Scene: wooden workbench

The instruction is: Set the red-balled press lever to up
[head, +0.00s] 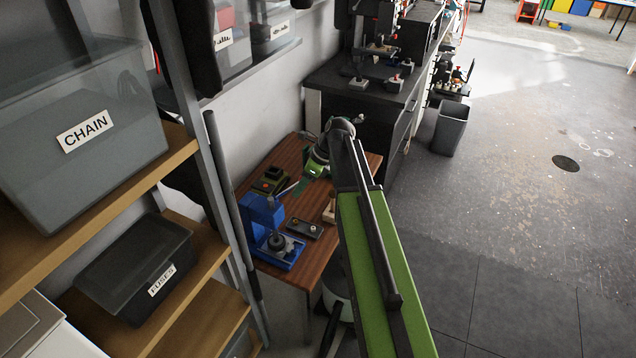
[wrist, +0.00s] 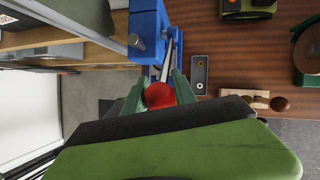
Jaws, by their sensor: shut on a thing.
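The blue press (head: 262,215) stands on the wooden workbench; its blue body also shows at the top of the wrist view (wrist: 147,28). Its grey lever (head: 289,188) sticks out from the press toward my gripper (head: 303,182). In the wrist view the red ball (wrist: 159,95) at the lever's end sits between the two green fingers of my gripper (wrist: 159,90), which is shut on it. In the head view the ball is hidden at my gripper.
On the workbench (head: 318,263) are a green-and-black box (head: 271,181), a dark plate with round fittings (head: 304,228) and a wooden block with pegs (wrist: 255,99). A shelf with a CHAIN bin (head: 75,160) stands at left. A dark bench (head: 350,85) stands behind.

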